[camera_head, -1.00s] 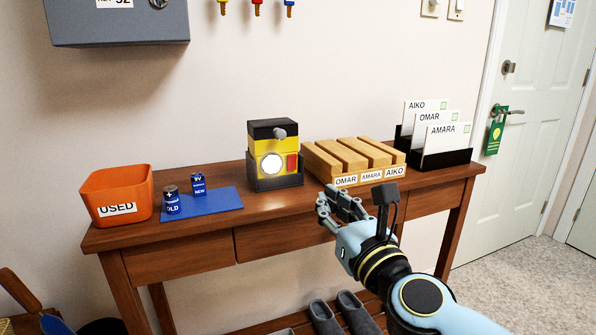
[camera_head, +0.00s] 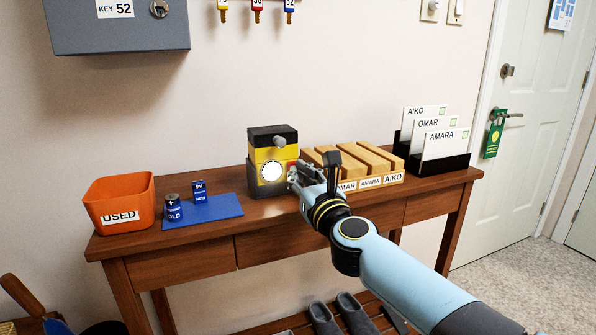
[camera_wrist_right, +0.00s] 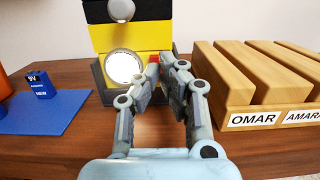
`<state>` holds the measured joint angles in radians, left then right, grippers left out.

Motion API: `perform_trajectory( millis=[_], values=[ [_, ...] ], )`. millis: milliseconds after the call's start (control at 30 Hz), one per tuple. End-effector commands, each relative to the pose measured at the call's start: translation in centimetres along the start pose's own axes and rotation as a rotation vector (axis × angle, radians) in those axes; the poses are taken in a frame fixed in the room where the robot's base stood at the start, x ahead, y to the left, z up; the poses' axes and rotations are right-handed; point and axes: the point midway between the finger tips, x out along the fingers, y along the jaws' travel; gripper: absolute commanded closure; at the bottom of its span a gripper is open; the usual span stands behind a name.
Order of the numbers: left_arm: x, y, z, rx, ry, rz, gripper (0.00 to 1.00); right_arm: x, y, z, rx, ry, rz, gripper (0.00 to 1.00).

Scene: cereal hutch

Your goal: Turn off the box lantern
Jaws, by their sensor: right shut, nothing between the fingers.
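The box lantern (camera_head: 262,155) stands on the wooden console table. It is yellow and black, with a grey knob (camera_head: 279,141) high on its front and a bright round lens (camera_head: 272,172) below. My right gripper (camera_head: 294,174) is at the lantern's front right side, its fingers shut and empty. In the right wrist view the fingers (camera_wrist_right: 160,75) point at the lantern's lower front, right of the lit lens (camera_wrist_right: 123,67). A small red part (camera_wrist_right: 153,59) shows by the fingertips, mostly hidden; I cannot tell whether they touch it. My left gripper is not in view.
A wooden slotted block (camera_head: 371,183) with name labels stands close on the right, beside my right arm. A blue mat (camera_head: 222,212) with two batteries and an orange bin (camera_head: 112,189) are to the left. A letter holder (camera_head: 456,163) stands at the right end.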

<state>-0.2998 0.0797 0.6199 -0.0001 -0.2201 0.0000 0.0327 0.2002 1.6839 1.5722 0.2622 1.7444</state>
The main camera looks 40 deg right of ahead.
Motion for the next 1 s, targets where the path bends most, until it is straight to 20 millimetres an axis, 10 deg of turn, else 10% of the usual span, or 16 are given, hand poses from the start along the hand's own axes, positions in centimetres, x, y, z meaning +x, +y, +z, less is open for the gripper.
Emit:
perform_trajectory(
  millis=[1000],
  values=[
    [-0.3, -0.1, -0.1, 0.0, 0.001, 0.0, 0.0, 2.2, 0.0, 0.9, 0.0, -0.008, 0.0, 1.0]
  ],
)
